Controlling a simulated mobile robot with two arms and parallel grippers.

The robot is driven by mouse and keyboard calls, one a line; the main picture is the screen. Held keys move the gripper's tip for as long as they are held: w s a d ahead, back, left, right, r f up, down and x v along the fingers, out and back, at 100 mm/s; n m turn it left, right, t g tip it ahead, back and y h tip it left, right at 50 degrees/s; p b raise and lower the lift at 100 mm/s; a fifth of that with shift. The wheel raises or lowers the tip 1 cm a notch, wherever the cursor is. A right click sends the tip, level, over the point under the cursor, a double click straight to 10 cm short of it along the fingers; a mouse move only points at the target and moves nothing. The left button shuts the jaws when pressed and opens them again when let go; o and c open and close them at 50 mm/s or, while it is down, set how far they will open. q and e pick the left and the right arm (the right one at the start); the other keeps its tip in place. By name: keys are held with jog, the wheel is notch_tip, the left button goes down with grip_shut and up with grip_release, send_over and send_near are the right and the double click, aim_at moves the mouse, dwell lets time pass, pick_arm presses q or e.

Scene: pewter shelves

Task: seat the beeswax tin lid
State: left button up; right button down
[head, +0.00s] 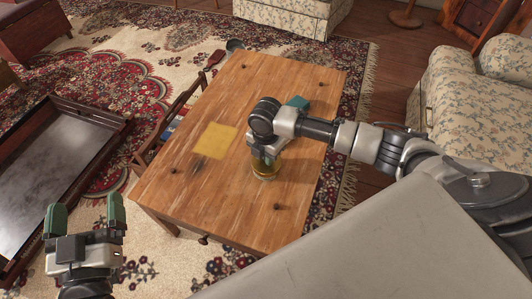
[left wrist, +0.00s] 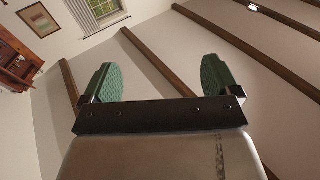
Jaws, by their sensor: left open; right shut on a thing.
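The beeswax tin (head: 264,172) shows as a small amber, round container standing on the wooden table, right of its middle. My right gripper (head: 266,152) is directly above it, pointing down and shut at the tin's top. The lid is mostly hidden by this gripper, so I cannot tell whether it sits level on the tin. My left gripper (head: 84,215) is open and empty, off the table at the lower left, with green finger pads. It also shows open in the left wrist view (left wrist: 160,85), facing wall and beams.
The wooden table (head: 235,215) has a yellow cloth-like square (head: 215,141) and several dark knobs on its top. A teal thing (head: 297,102) shows behind my right gripper. A dark tray-like table (head: 60,160) is at left; a floral armchair (head: 470,100) is at right.

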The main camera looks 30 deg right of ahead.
pick_arm(q)
jog(key=shift+a+f+g, duration=0.1)
jog(key=shift+f+g, duration=0.45)
jog(key=shift+g, duration=0.05)
dwell(0.5)
jog(key=shift+f+y+p, duration=0.3)
jog(key=shift+y+p, duration=0.05)
jog(key=shift+y, duration=0.05)
jog(key=shift+s+a+f+g, duration=0.1)
jog(key=shift+a+f+g, duration=0.1)
jog(key=shift+f+g, duration=0.45)
jog(key=shift+s+a+f+g+p, duration=0.15)
jog(key=shift+f+g+p, duration=0.2)
jog(key=shift+f+g, duration=0.2)
dwell(0.5)
jog(key=shift+a+f+g, duration=0.15)
jog(key=shift+f+g, duration=0.15)
jog(key=shift+s+a+f+g+y, duration=0.1)
jog(key=shift+s+f+g+y, duration=0.2)
jog(key=shift+f+g+y, duration=0.25)
jog(key=shift+s+f+p, duration=0.1)
jog(key=shift+f+p, duration=0.1)
jog(key=shift+p, duration=0.15)
pick_arm(e)
jog(key=shift+f, duration=0.5)
pick_arm(q)
jog(key=shift+s+a+f+g, duration=0.15)
jog(key=shift+s+f+g, duration=0.1)
jog(key=shift+g, duration=0.1)
dwell(0.7)
